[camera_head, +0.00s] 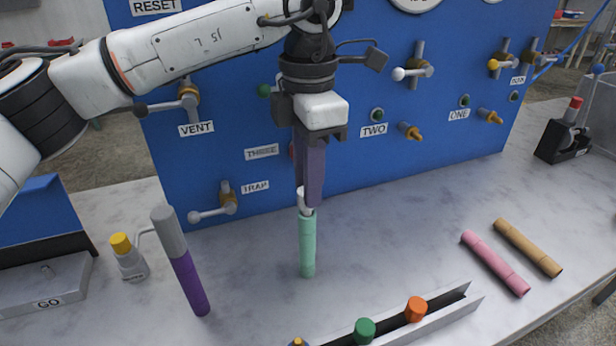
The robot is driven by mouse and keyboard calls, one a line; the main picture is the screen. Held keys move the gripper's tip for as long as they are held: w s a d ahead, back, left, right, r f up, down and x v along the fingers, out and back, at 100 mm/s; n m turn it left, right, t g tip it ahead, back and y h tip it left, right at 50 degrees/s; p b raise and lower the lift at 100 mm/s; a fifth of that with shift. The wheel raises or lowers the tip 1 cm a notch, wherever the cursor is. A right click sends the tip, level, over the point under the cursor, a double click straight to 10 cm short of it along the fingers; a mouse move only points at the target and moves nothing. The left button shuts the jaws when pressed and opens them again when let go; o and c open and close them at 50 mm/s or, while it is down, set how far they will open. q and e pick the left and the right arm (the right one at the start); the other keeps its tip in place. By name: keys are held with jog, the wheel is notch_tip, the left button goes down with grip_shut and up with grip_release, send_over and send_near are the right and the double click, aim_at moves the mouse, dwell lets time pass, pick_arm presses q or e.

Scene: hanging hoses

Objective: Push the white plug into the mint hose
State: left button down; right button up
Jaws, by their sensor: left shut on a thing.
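My left gripper (309,196) reaches down in front of the blue panel, its fingers pointing straight down. It is shut on the white plug (306,210), which shows only in part at the fingertips. The mint hose (308,245) is upright directly below the plug, its top end meeting the plug's lower end. How deep the plug sits in the hose cannot be told. The hose's lower end is close to the grey tabletop; I cannot tell whether it touches. My right gripper is not in view.
A purple hose (189,282) with a grey upper part is at left, beside a yellow-capped bottle (128,259). A rail (430,316) with green and orange caps lies in front. Pink (494,262) and tan (527,247) hoses lie at right. The blue panel (345,165) with levers stands behind.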

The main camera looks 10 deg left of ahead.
pick_arm(q)
jog(key=shift+f+b, duration=0.5)
jog(key=shift+f, duration=0.25)
jog(key=c, duration=1.5)
grip_release()
jog(key=shift+o, duration=0.2)
notch_tip(320, 180, up, 10)
jog(key=shift+r, duration=0.2)
